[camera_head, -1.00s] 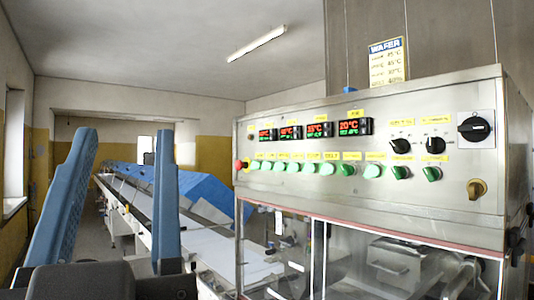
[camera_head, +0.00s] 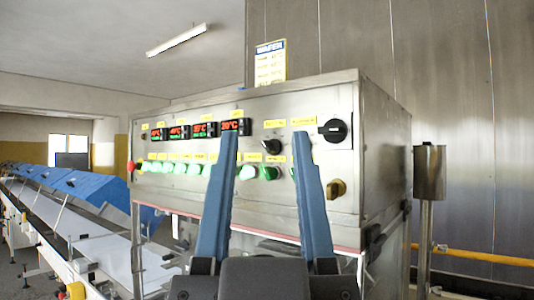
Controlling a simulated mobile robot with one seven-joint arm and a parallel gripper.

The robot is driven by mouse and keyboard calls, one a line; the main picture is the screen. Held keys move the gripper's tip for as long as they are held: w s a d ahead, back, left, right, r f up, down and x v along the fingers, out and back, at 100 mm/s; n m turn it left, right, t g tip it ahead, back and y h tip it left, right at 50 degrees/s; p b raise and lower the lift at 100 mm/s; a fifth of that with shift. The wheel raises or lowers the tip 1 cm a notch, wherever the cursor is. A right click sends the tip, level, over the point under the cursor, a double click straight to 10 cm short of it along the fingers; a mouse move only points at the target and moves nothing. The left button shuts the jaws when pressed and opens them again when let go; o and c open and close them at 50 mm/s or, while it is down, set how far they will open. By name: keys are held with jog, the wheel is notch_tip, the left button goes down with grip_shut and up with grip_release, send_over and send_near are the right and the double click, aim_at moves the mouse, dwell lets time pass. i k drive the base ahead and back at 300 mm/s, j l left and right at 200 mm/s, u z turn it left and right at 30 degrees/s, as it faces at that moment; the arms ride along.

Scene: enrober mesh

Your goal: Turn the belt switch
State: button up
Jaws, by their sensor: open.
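The control panel (camera_head: 285,108) is a steel box face with a row of green switches (camera_head: 180,168) under small yellow labels. The labels are too small to read now; one second ago one in this row appeared to read "BELT", and I cannot tell surely which switch it marks now. My gripper (camera_head: 265,145) is open and empty, its two blue fingers upright in front of the panel's right half. The left finger covers part of the switch row. Two green knobs (camera_head: 268,173) show between the fingers. I cannot tell the distance from fingers to panel.
Red digital displays (camera_head: 204,130) sit above the row. A long conveyor (camera_head: 65,220) with blue covers lies left. A steel post (camera_head: 428,175) stands right.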

aim_at(206, 172)
jog(key=i+j, duration=0.7)
jog(key=j, duration=0.15)
